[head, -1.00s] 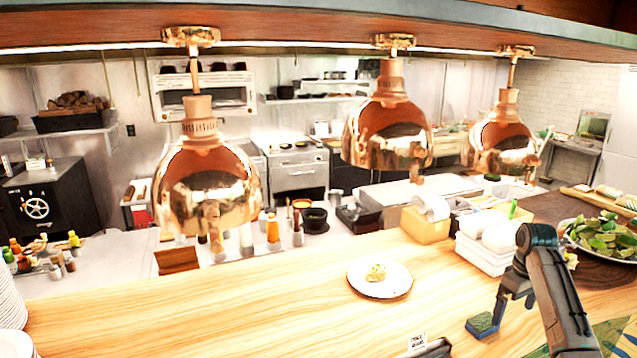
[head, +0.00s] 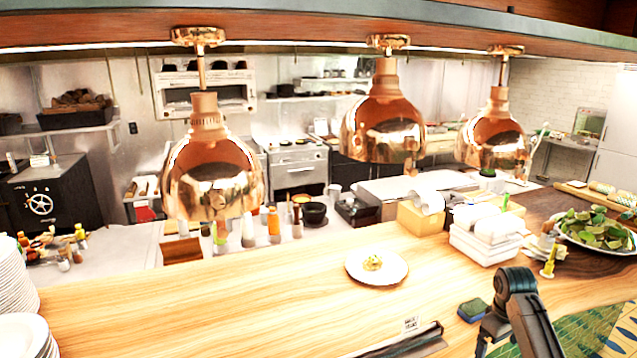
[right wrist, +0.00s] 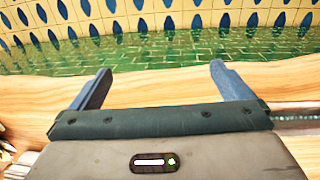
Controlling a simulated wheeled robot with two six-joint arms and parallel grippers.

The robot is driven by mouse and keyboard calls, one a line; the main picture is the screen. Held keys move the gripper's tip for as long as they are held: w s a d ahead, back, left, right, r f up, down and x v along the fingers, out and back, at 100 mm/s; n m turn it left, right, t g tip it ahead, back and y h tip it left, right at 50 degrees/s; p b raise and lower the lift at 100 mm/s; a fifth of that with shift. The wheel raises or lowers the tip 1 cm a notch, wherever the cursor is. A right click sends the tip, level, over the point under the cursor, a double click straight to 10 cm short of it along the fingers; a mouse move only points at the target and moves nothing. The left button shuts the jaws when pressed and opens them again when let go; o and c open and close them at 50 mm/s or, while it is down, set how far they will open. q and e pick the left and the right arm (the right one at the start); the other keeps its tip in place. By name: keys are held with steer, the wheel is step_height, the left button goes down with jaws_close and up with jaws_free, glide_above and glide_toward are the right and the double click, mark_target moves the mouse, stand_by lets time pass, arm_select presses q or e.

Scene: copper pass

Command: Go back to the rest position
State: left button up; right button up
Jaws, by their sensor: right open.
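My right arm shows at the bottom right of the head view. Its gripper shows in the right wrist view (right wrist: 159,80), with the two fingers spread wide and nothing between them. The fingertips point towards a green tiled surface beyond the pale wood edge. My left gripper is not in view.
A white plate (head: 377,266) with a small portion of food stands mid-counter. White containers (head: 484,246) and a plate of green leaves or wedges (head: 597,229) stand at right. Plate stacks (head: 12,280) stand at left. Copper lamps (head: 212,180) hang above. The counter's left middle is clear.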

steer(key=s+a+f+t, duration=0.1)
steer(key=s+a+f, duration=0.5)
steer(key=s, duration=0.2)
steer(key=s+a+f, duration=0.5)
steer(key=s, duration=0.4)
steer(key=s+a+r+m+t, duration=0.15)
steer(key=s+a, duration=0.25)
steer(key=s, duration=0.6)
steer(key=s+a+r+m+t, duration=0.1)
steer(key=s+a+r+m, duration=0.2)
steer(key=s, duration=0.8)
step_height(320, 180, down, 36)
steer(key=w+d+n+g+b, duration=0.1)
steer(key=g+b, duration=0.1)
steer(key=b, duration=0.5)
arm_select(q)
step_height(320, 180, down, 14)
steer(key=b, duration=0.7)
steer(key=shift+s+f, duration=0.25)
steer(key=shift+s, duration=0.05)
arm_select(e)
steer(key=s+d+f, duration=0.1)
steer(key=s+f, duration=0.8)
steer(key=f, duration=0.5)
steer(key=s+f, duration=0.9)
steer(key=f, duration=0.5)
steer(key=shift+s+d+f+g, duration=0.15)
steer(key=shift+d+f+g, duration=0.1)
steer(key=shift+d+g, duration=0.15)
